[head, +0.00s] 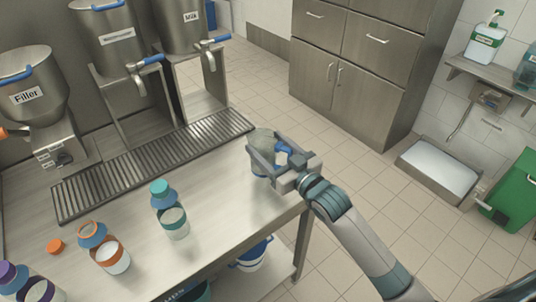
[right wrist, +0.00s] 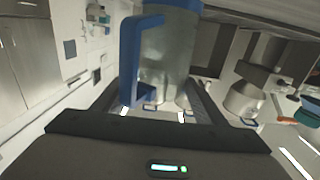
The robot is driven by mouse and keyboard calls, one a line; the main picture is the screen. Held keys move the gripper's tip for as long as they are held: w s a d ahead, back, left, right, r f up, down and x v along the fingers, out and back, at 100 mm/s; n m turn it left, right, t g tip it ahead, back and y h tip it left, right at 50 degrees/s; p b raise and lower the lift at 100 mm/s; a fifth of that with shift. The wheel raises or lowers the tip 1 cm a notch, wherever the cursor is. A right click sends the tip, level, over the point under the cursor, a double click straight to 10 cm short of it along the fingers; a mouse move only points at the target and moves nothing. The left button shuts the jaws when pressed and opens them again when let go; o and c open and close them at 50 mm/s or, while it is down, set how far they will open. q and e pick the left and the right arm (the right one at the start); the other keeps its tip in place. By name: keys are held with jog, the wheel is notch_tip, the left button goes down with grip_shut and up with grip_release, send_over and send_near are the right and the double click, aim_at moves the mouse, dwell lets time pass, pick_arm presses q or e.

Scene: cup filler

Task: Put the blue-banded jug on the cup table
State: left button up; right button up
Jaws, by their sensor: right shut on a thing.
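The blue-banded jug (head: 263,137) is a grey, see-through vessel with a blue handle, at the right end of the steel table (head: 225,215). My right gripper (head: 264,147) is shut on it, with a finger on either side. In the right wrist view the jug (right wrist: 168,58) stands between the fingers, its blue handle (right wrist: 134,62) on the left. I cannot tell whether its base touches the table. No label marks a cup table in view. My left gripper is not in view.
Dispensers (head: 115,40) stand behind a slatted drip grate (head: 150,168). A cabinet (head: 358,65), a sink (head: 438,170) and a green bin (head: 515,180) lie right. Table between jars and gripper is clear.

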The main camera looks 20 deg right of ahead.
aim_at(272, 160)
jog(key=shift+w, duration=0.1)
jog(key=shift+f, duration=0.2)
notch_tip(272, 160, down, 3)
jog(key=shift+r+p, duration=0.15)
jog(key=shift+p, duration=0.3)
jog(key=shift+f, duration=0.5)
jog(key=shift+f, duration=0.15)
jog(key=o, duration=1.3)
jog(key=shift+c, duration=0.2)
